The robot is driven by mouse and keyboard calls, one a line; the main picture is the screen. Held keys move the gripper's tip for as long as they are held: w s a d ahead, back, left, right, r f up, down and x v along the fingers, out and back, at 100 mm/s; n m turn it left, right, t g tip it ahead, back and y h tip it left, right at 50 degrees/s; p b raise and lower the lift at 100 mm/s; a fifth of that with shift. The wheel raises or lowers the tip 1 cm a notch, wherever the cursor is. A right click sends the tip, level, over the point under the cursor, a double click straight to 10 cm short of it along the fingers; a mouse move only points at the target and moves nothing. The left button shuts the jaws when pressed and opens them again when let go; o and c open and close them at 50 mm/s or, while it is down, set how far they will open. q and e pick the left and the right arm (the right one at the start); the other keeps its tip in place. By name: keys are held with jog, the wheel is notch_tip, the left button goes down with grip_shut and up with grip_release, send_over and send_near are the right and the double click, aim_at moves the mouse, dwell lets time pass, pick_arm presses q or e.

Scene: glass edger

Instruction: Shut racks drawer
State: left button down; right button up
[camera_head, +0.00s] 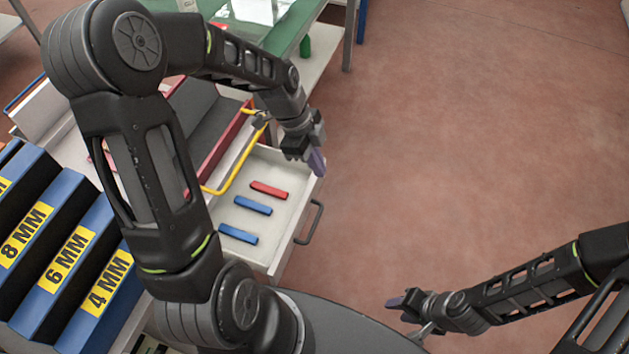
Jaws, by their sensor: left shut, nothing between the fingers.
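The racks drawer (277,169) is pulled out, a pale open box with a dark grey bar handle (311,222) on its front. Inside lie a red piece (269,190) and two blue pieces, one in the middle (253,205) and one nearer (238,234). My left gripper (317,162) is shut and empty, at the far front corner of the drawer, above the handle in the picture. I cannot tell whether it touches the drawer. My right gripper (396,302) is low at the right, over the floor and away from the drawer; its fingers are too small to judge.
Blue racks labelled 8 MM, 6 MM (68,258) and 4 MM stand at the left. A yellow bent bar (236,174) and a red-edged tray lie beside the drawer. A green-topped table (292,27) stands behind. The reddish floor (450,130) to the right is clear.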

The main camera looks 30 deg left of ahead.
aim_at(314, 186)
pick_arm(q)
jog(key=f, duration=0.3)
jog(key=f+p, duration=0.1)
jog(key=f, duration=0.5)
jog(key=shift+a+f, duration=0.2)
jog(key=shift+a, duration=0.15)
dwell(0.3)
